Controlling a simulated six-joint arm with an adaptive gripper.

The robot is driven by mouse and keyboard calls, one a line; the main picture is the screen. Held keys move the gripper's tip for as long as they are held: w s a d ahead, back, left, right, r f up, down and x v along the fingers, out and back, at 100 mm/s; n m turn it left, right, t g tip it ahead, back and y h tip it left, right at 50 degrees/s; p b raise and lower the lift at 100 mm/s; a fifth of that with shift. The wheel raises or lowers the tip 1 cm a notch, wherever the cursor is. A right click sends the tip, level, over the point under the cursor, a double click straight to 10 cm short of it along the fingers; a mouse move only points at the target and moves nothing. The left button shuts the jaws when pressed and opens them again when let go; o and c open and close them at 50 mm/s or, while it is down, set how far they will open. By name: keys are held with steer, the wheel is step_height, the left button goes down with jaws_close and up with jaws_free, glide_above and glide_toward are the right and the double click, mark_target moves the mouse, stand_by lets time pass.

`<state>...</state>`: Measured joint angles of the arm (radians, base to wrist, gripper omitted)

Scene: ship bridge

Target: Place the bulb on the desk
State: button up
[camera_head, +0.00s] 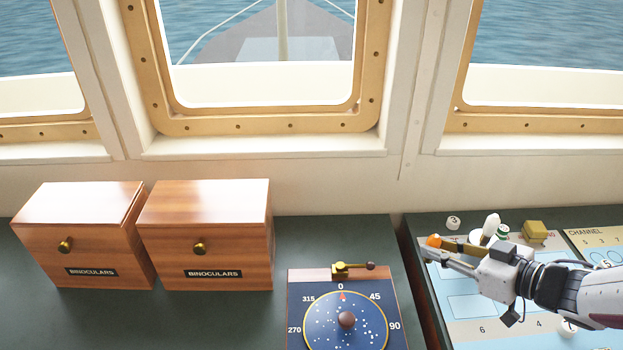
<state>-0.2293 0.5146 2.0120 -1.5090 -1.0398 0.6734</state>
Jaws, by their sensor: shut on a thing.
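My gripper (430,249) is at the right, over the left part of a pale blue chart (460,325), with its fingers pointing left. It is shut on a small orange thing (434,240) at the fingertips. This may be the bulb, but it is too small and too covered to tell. The dark green desk (350,236) runs along below the windows. A gap divides it from the right-hand dark top (432,219) under the chart.
Two wooden binoculars boxes (205,203) (80,206) stand at the left. A blue compass dial board (300,288) with a brass latch (345,269) lies front centre. A yellow block (535,229) and a white numbered piece (453,222) are behind my gripper. Bare desk lies behind the dial board.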

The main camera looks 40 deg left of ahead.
steer(key=s+a+r+n+g, duration=0.1)
steer(key=s+a+n+g, duration=0.1)
steer(key=a, duration=0.9)
steer(key=s+a+r+n+g, duration=0.1)
steer(key=s+a+n+g, duration=0.1)
steer(key=a, duration=1)
steer(key=shift+s+r+g, duration=0.15)
steer(key=shift+r+g, duration=0.2)
steer(key=shift+g, duration=0.05)
steer(key=shift+f, duration=3.15)
steer(key=shift+f, duration=1.85)
steer(key=shift+f, duration=0.15)
